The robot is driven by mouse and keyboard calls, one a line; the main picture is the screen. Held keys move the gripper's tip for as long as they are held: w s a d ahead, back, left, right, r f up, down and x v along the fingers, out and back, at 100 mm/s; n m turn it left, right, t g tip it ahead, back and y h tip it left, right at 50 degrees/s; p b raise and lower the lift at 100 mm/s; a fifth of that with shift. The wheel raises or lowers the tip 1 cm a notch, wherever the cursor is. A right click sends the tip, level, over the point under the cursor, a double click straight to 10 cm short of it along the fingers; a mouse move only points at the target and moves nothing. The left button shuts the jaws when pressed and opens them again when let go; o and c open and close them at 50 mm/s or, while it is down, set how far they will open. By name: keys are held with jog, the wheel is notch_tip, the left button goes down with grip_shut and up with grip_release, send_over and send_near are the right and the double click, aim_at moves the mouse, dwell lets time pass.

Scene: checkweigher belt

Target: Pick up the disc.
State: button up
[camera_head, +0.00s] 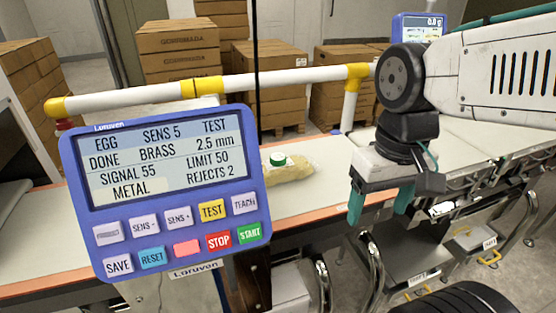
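A small round disc (278,159), green on top with a white rim, sits on a tan, bag-like package (291,170). The package lies on the pale belt (320,203), just right of the blue control panel, which may hide part of it. My gripper (380,214) has two teal fingers pointing down. They stand apart with nothing visible between them. It is to the right of the disc in the picture, near the belt's front edge, and is not touching the disc.
The blue panel (165,226) stands close in front, its screen reading "DONE BRASS 2.5 mm" and "METAL". A white rail with yellow joints (202,86) crosses above the belt. Cardboard boxes (178,52) stand behind. A second display (418,28) is at top right.

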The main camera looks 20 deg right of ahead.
jog(key=w+a+f+m+g+y, duration=0.2)
jog(key=w+a+f+m+y, duration=0.1)
jog(key=w+f+m+y, duration=0.15)
jog(key=m+t+y, duration=0.6)
jog(key=m+t, duration=0.2)
jog(key=m, duration=0.8)
send_near(280, 157)
jog(key=s+a+f, duration=0.1)
jog(key=s, duration=0.1)
jog(key=s+a+f, duration=0.1)
jog(key=s+a, duration=0.1)
jog(key=s, duration=0.1)
jog(key=s+a, duration=0.2)
jog(key=shift+s+a+f, duration=0.1)
jog(key=shift+s+f, duration=0.2)
jog(key=shift+f, duration=0.1)
jog(key=w+d+m+t+h, duration=0.1)
jog(key=w+d+m+t, duration=0.25)
jog(key=w+m, duration=0.25)
jog(key=x, duration=0.5)
jog(key=r+x, duration=0.1)
jog(key=x, duration=0.1)
jog(key=shift+w+a, duration=0.3)
jog(key=shift+w, duration=0.2)
jog(key=c, duration=1.1)
jog(key=shift+c, duration=0.2)
